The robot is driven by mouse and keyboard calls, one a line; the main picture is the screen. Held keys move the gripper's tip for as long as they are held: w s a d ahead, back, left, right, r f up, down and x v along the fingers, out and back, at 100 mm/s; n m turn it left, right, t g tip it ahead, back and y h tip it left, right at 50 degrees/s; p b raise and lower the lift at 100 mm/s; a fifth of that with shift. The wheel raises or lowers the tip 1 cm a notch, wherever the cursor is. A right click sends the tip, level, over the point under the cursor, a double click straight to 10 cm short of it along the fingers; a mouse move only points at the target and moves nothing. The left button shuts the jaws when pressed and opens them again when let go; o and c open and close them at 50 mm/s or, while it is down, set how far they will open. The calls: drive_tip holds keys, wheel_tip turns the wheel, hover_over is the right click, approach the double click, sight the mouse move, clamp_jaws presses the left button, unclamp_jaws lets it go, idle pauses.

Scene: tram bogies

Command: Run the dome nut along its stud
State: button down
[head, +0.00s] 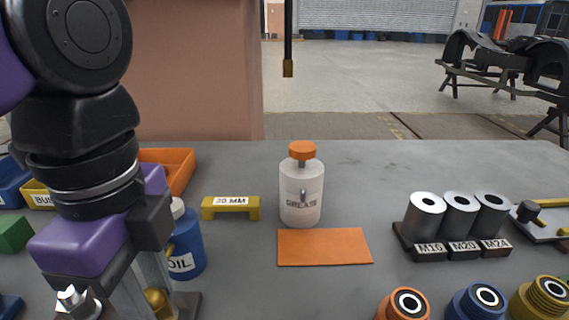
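My gripper (138,285) reaches down at the lower left, with its pale grey fingers running to the bottom edge of the picture. The fingertips are cut off, so I cannot tell whether they are open or shut. A rounded brass-coloured piece, perhaps the dome nut (157,300), shows right beside the fingers; whether they touch it is hidden. A shiny silver faceted piece (70,297) stands to the left of the fingers, partly cut off. I cannot make out the stud.
A blue oil bottle (187,245) stands close right of my gripper. A yellow 20 mm gauge (230,207), a grease bottle (301,195) and an orange mat (323,247) are mid-bench. Metal sockets (459,215) and ringed cylinders (475,301) stand right. An orange tray (178,168) lies behind my arm.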

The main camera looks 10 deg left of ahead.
drive_tip(key=m+p, duration=0.1)
drive_tip(key=m, duration=0.4)
drive_tip(key=shift+a+r+m, duration=0.1)
drive_tip(key=shift+m, duration=0.2)
drive_tip(key=m+p, duration=0.1)
drive_tip(key=m, duration=0.3)
drive_tip(key=shift+p, duration=0.3)
drive_tip(key=m+p, duration=0.1)
drive_tip(key=m, duration=0.4)
drive_tip(key=shift+r, duration=0.1)
drive_tip(key=m+p, duration=0.1)
drive_tip(key=m, duration=0.3)
drive_tip(key=shift+m, duration=0.3)
drive_tip(key=m+p, duration=0.1)
drive_tip(key=m, duration=0.3)
drive_tip(key=shift+w, duration=0.1)
drive_tip(key=m, duration=0.4)
drive_tip(key=shift+p, duration=0.4)
drive_tip(key=m, duration=0.4)
drive_tip(key=shift+m+p, duration=0.3)
drive_tip(key=shift+p, duration=0.05)
drive_tip(key=shift+m, duration=2)
